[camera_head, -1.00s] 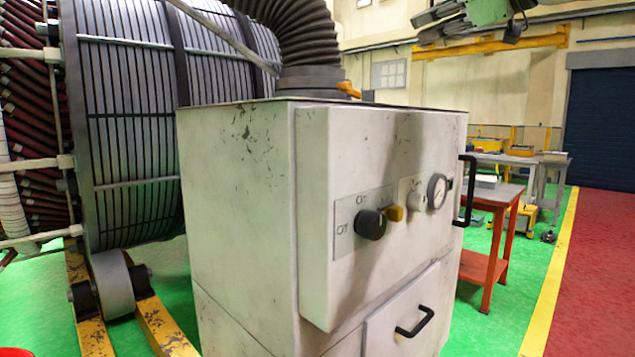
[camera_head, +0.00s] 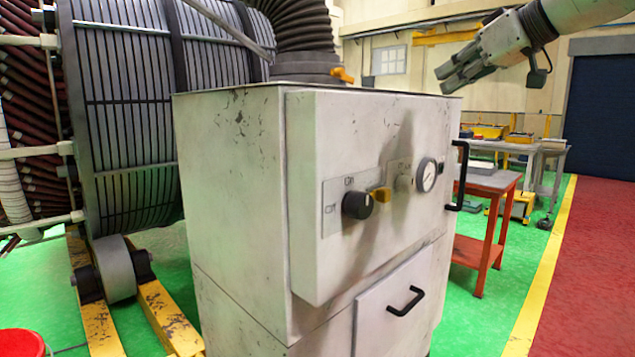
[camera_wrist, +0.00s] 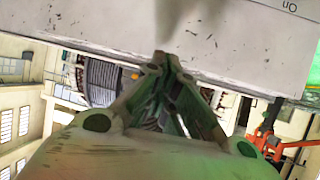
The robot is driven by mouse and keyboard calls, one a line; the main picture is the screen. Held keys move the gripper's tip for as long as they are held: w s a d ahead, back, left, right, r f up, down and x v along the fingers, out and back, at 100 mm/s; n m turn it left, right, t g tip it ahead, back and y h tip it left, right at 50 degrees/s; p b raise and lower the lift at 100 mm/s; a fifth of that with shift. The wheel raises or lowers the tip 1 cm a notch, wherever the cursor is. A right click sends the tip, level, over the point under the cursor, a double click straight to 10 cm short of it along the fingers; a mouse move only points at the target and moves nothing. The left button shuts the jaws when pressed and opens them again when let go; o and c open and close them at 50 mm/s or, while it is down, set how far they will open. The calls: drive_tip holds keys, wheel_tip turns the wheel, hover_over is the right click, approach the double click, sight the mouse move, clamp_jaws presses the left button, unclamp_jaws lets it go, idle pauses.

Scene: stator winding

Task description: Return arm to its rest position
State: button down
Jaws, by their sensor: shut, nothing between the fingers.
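My gripper (camera_head: 452,78) is at the upper right of the head view, raised in the air past the right top edge of the white cabinet (camera_head: 235,190). Its fingers point left and look closed and empty. In the wrist view the fingertips (camera_wrist: 160,58) meet at a point, with nothing held between them. The cabinet face (camera_wrist: 120,25) fills the top of the wrist view, with a soft dark shadow on it. I cannot tell from the pictures how far the fingers are from the cabinet.
The cabinet carries a black knob (camera_head: 357,205), a gauge (camera_head: 427,175) and black handles. A large stator (camera_head: 125,120) stands behind it on yellow rails. An orange-legged table (camera_head: 490,215) stands at the right. Red floor (camera_head: 590,260) is clear at far right.

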drive_tip(key=s+d+f+m+g+h, duration=0.2)
drive_tip(key=s+d+f, duration=0.2)
drive_tip(key=f, duration=0.6)
drive_tip(key=s+d+f+m+g+h, duration=0.2)
drive_tip(key=s+d+f, duration=0.2)
drive_tip(key=s+f, duration=0.4)
drive_tip(key=s+d+f+m+g+h, duration=0.2)
drive_tip(key=s+f, duration=0.4)
drive_tip(key=f, duration=0.5)
drive_tip(key=shift+s+d+f+m+g+h, duration=0.3)
drive_tip(key=shift+s+d+f+h, duration=0.15)
drive_tip(key=shift+d, duration=0.65)
